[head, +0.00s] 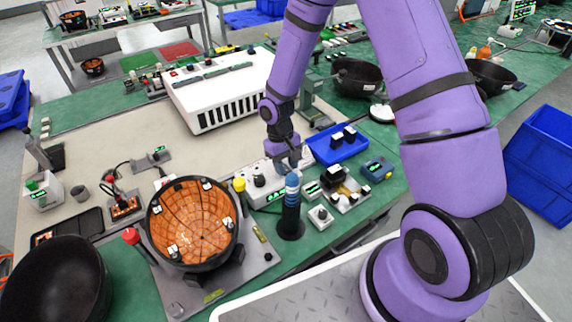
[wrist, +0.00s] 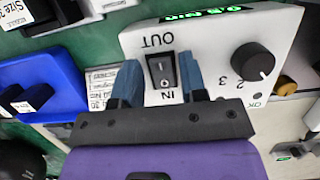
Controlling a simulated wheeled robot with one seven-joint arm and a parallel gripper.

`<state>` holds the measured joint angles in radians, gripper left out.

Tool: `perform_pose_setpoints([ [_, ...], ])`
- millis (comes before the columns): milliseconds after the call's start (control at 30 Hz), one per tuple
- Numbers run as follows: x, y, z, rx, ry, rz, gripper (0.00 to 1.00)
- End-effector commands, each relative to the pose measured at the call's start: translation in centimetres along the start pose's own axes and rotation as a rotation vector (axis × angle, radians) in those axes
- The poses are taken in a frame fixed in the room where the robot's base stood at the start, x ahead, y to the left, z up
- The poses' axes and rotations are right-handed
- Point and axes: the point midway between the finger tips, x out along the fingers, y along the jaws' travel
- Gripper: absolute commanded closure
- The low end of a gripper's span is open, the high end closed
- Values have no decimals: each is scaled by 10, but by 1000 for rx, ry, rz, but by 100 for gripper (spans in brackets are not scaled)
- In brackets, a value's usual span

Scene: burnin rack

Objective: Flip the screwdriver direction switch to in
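The white controller box (wrist: 215,45) has a black rocker switch (wrist: 162,71) with upside-down OUT and IN labels at its two ends. OUT is at the upper end and IN at the lower end, nearer my gripper body. Which end is pressed down I cannot tell. My gripper (wrist: 160,64) is open, its blue fingers apart on either side of the switch, with nothing held; contact is unclear. In the head view my gripper (head: 286,160) is over the box (head: 268,194), hiding the switch. A blue and black screwdriver (head: 292,200) stands upright in front of the box.
The box has a black knob (wrist: 253,62) and a green display (wrist: 200,14). A blue tray (head: 338,151) with black parts lies to the right. An orange-lined bowl (head: 195,225) stands on a grey plate to the left. A white rack unit (head: 225,90) stands behind.

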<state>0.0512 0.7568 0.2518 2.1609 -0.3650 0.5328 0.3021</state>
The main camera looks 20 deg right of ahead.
Motion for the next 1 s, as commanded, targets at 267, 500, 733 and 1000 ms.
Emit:
perform_pose_setpoints([
  [267,0,0,0,0,1,0,51],
  [500,-19,1,-1,2,5,1,51],
  [733,-62,0,-1,1,6,0,51],
  [1000,-100,0,-1,0,3,1,51],
])
